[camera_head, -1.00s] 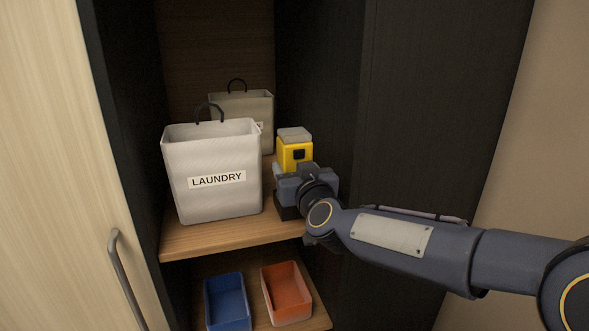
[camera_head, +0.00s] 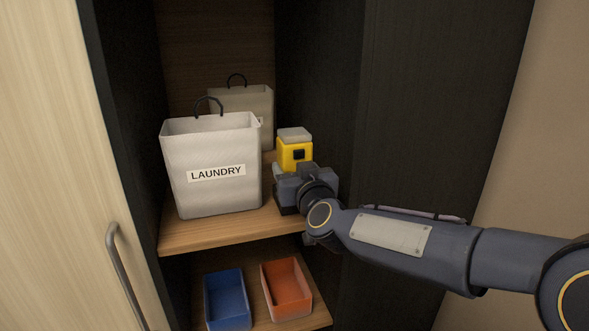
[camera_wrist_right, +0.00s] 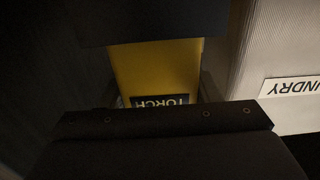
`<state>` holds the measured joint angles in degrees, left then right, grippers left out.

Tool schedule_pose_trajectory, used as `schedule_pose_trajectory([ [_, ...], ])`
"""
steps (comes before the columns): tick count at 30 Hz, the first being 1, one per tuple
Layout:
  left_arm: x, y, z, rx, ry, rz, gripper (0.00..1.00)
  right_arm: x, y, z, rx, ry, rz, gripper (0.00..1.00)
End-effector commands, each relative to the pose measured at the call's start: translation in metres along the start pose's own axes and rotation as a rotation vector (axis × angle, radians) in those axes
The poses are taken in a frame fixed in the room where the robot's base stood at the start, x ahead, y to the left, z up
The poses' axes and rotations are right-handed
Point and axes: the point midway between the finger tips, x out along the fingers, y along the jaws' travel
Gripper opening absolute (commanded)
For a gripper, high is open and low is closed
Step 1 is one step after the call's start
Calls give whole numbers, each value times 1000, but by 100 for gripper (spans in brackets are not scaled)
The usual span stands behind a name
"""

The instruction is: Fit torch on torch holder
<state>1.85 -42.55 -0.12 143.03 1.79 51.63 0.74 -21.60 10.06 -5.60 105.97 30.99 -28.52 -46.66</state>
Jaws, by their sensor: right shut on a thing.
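The torch (camera_head: 294,152) is a yellow block with a grey top and a dark square on its front. It stands upright at the right side of the upper wooden shelf. My right gripper (camera_head: 287,176) is at its lower part and shut on it. In the right wrist view the yellow torch (camera_wrist_right: 155,75) carries a label reading TORCH, with the gripper body across its lower part. The torch's bottom is hidden behind the gripper. I cannot make out the torch holder. My left gripper is not in view.
A LAUNDRY bag (camera_head: 212,190) stands left of the torch, with a second bag (camera_head: 262,105) behind it. A blue bin (camera_head: 226,302) and an orange bin (camera_head: 287,290) sit on the lower shelf. A dark cabinet wall (camera_head: 410,110) is close on the right.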

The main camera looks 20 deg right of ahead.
Motion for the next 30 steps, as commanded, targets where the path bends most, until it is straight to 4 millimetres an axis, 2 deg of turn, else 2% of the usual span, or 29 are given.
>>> schedule_pose_trajectory([
  [30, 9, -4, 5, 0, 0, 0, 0, 0, 0, 13, 0, 2, 1, 22],
])
